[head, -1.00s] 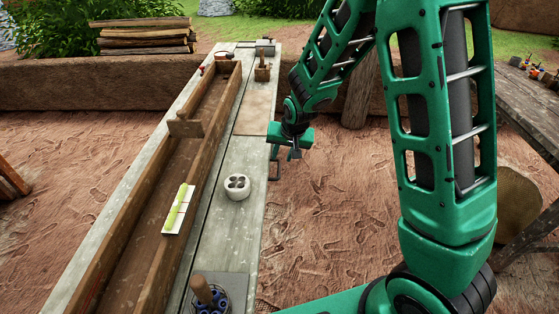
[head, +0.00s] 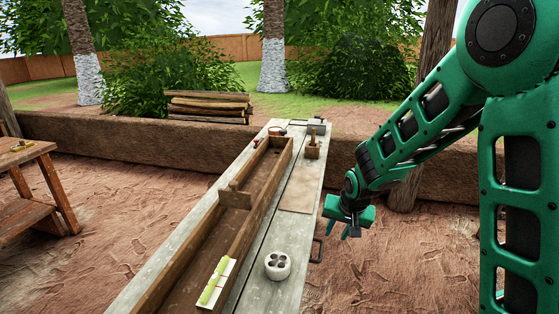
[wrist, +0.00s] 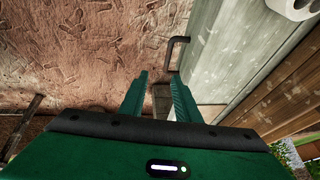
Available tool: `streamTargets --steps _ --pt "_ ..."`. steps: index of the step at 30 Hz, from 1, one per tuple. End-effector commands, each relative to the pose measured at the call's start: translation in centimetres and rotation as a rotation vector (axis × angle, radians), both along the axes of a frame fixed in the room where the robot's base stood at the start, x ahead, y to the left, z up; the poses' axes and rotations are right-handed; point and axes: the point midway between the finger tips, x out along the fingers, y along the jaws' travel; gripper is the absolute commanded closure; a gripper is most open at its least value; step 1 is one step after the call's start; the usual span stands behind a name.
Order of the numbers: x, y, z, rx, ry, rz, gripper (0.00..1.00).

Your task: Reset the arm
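My green gripper (head: 349,230) hangs from my bent arm, just right of the long wooden table (head: 262,290). It points down over the bare ground, clear of the table. In the wrist view my gripper (wrist: 160,80) shows its two fingers apart with nothing between them. A dark metal handle (wrist: 177,52) on the table's side is just beyond the fingertips there; it also shows in the head view (head: 317,250).
A low mud wall (head: 120,148) runs behind. A wooden stand (head: 40,185) is at left.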

Motion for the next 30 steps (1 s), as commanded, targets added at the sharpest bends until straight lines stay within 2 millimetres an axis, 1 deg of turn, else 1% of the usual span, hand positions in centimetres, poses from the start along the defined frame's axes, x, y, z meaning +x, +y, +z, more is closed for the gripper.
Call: streamTargets --steps 1,2,3,5,6,8,9,11,12,14,15,17,18,20,21,24,27,30 --pt "-0.8 -1.6 1.0 -0.008 0.007 -0.015 0.7" --pt "-1.5 -2.6 1.6 -0.015 0.017 -0.023 0.7" --pt "-2.6 -4.1 2.4 -0.024 0.034 -0.034 0.7" --pt "-4.5 -6.5 3.7 -0.038 0.061 -0.053 0.7" --pt "-5.9 -8.0 4.5 -0.046 0.081 -0.063 0.7" --pt "-8.2 -10.0 5.6 -0.055 0.112 -0.079 0.7" --pt "-9.8 -11.2 6.3 -0.061 0.132 -0.091 0.7" --pt "-12.2 -12.9 7.3 -0.064 0.164 -0.105 0.7" --pt "-13.9 -13.9 7.9 -0.066 0.183 -0.116 0.7" --pt "-16.5 -15.3 8.7 -0.064 0.214 -0.131 0.7" --pt "-18.3 -16.0 9.2 -0.061 0.235 -0.141 0.7" --pt "-21.1 -17.0 9.9 -0.055 0.266 -0.155 0.7" --pt "-22.9 -17.5 10.4 -0.05 0.285 -0.164 0.7" --pt "-25.5 -18.0 10.9 -0.038 0.314 -0.176 0.7" --pt "-27.2 -18.3 11.2 -0.031 0.331 -0.183 0.7" --pt "-30.7 -18.5 11.7 -0.009 0.369 -0.194 0.7" --pt "-33.2 -18.5 12.0 0.009 0.395 -0.203 0.7" --pt "-34.6 -18.3 12.1 0.019 0.411 -0.204 0.7"
